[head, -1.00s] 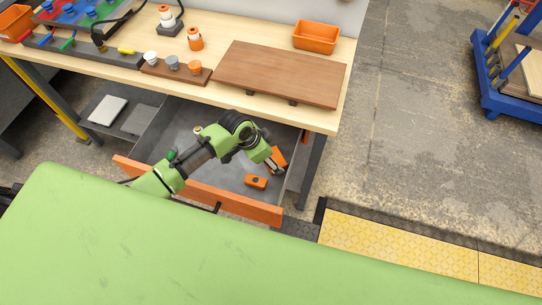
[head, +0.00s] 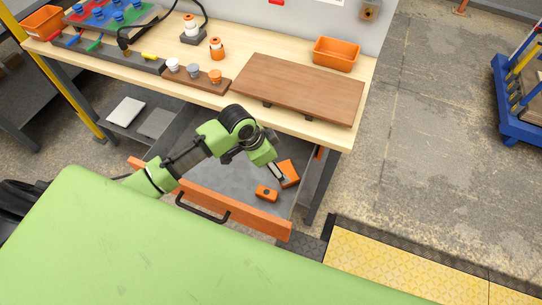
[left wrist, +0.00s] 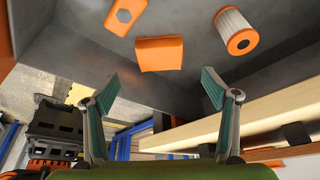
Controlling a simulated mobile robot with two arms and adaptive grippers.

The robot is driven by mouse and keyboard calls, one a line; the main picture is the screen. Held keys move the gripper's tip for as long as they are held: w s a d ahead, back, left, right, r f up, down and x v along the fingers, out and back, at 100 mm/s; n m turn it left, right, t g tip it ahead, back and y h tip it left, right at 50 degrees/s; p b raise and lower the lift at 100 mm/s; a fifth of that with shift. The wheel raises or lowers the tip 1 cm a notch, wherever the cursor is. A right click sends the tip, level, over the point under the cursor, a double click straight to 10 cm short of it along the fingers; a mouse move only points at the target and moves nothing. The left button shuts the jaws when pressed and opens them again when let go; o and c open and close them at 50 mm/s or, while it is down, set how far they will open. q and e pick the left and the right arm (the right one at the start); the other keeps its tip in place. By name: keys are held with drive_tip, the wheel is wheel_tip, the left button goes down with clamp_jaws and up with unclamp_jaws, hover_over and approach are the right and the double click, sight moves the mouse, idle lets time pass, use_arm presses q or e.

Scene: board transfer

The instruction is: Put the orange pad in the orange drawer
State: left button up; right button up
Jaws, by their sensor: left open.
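The orange pad (head: 291,170) lies on the grey floor of the open drawer, whose orange front (head: 240,212) faces me. In the left wrist view the pad (left wrist: 160,54) is a plain, rounded orange block just beyond the fingertips, roughly centred between them. My left gripper (head: 276,172) reaches down over the drawer at the pad's left side; in the wrist view its two fingers (left wrist: 159,88) are spread with nothing between them. Whether they touch the pad cannot be told, but a gap seems to show. My right gripper is not in view.
An orange block with a dark hole (head: 266,193) lies close to the pad in the drawer. A white filter with an orange end (left wrist: 238,33) lies there too. The tabletop with a brown board (head: 300,88) overhangs the drawer's back. An orange bin (head: 337,54) stands on the table.

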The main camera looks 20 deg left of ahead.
use_arm(q)
drive_tip(key=shift+v, duration=2.35)
